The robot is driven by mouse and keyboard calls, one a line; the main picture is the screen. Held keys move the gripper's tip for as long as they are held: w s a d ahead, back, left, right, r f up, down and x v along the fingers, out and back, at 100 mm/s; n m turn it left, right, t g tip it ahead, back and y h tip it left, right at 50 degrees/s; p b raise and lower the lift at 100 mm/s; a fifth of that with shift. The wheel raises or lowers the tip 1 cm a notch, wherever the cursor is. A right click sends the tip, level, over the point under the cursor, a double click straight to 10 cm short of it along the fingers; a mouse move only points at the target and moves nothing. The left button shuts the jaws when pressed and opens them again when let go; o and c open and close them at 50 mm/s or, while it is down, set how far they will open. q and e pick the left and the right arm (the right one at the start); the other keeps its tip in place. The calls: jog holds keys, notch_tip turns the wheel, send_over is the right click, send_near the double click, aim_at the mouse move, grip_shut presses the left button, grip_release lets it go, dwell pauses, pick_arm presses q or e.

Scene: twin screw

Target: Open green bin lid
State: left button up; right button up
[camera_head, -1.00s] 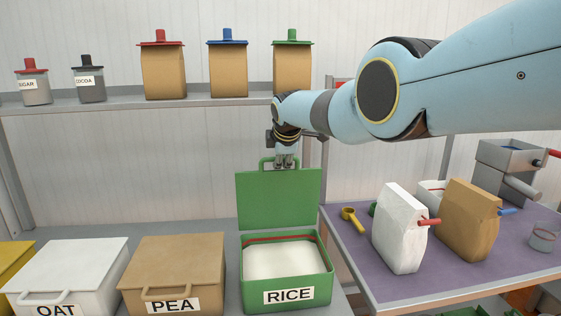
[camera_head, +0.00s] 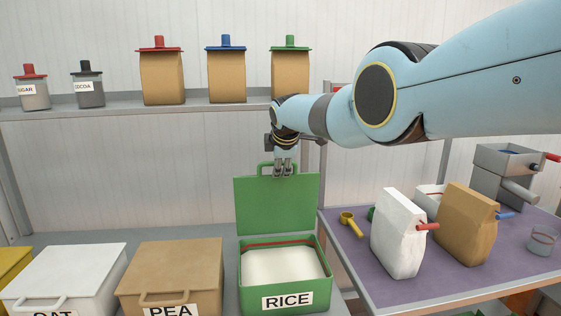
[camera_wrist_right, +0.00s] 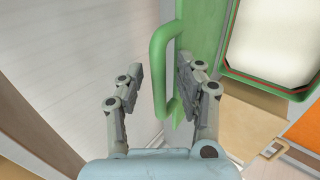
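The green bin (camera_head: 285,292) with the RICE label stands on the grey counter, with white contents showing inside. Its green lid (camera_head: 276,207) is upright at the back edge, so the bin is open. The lid's handle (camera_head: 279,165) is at the top of the raised lid. My right gripper (camera_head: 283,172) is at this handle. In the right wrist view the handle (camera_wrist_right: 160,75) lies between the two fingers of the gripper (camera_wrist_right: 157,85), which are spread apart with gaps to it. My left gripper is not in view.
A tan PEA bin (camera_head: 172,270) and a white OAT bin (camera_head: 68,275) stand closed to the left. A purple-topped table (camera_head: 400,290) at right holds a white bag (camera_head: 398,235), a brown bag (camera_head: 467,225) and a yellow scoop (camera_head: 350,222). A shelf (camera_head: 110,107) runs behind.

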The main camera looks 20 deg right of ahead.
jog(key=v, duration=0.7)
jog(key=shift+r, duration=0.25)
jog(key=shift+s, duration=0.1)
dwell(0.4)
